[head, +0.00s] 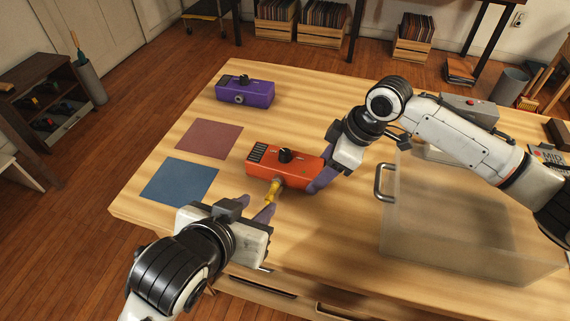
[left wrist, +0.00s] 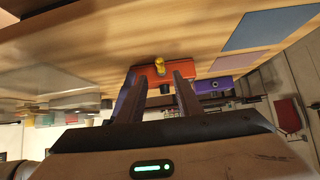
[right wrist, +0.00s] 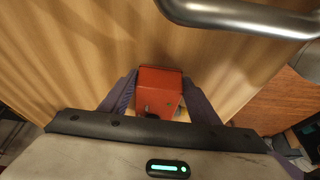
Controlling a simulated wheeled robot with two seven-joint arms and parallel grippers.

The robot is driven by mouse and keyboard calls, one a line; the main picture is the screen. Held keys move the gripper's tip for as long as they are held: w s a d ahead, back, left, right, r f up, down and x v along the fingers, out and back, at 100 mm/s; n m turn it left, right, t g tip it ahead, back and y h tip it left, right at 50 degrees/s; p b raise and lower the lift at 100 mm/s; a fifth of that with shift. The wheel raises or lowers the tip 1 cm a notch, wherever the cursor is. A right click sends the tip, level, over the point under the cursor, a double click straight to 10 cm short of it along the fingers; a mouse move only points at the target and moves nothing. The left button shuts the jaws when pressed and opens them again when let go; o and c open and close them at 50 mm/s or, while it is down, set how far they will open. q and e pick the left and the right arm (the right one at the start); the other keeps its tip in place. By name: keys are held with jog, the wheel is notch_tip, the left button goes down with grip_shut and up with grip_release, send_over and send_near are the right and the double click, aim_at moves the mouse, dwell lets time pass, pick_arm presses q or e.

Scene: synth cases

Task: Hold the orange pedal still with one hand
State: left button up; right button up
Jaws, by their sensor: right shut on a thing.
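The orange pedal (head: 263,167) lies on the wooden table with a black knob on top. My right gripper (head: 323,172) is shut on its right end; the right wrist view shows the pedal's end (right wrist: 159,90) between the two purple fingers. A yellow plug (head: 272,191) sticks out from the pedal's near side; how deep it sits is unclear. My left gripper (head: 257,209) is open in front of the pedal. In the left wrist view, the yellow plug (left wrist: 159,63) shows beyond the gap between its fingers, apart from them.
A purple pedal (head: 258,94) stands at the table's far left. A maroon mat (head: 208,139) and a blue mat (head: 180,182) lie left of the orange pedal. A clear panel or box (head: 460,225) with a metal handle (head: 379,183) takes up the table's right side.

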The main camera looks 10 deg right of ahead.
aim_at(269, 196)
pick_arm(q)
jog(key=shift+x, duration=4.3)
jog(key=shift+a, duration=0.1)
jog(key=shift+c, duration=0.4)
grip_shut()
jog(key=shift+s, duration=0.1)
jog(key=shift+s+a, duration=0.4)
jog(key=shift+s, duration=0.45)
jog(key=shift+s+a, duration=0.45)
jog(key=shift+s, duration=0.4)
jog(key=shift+a, duration=0.1)
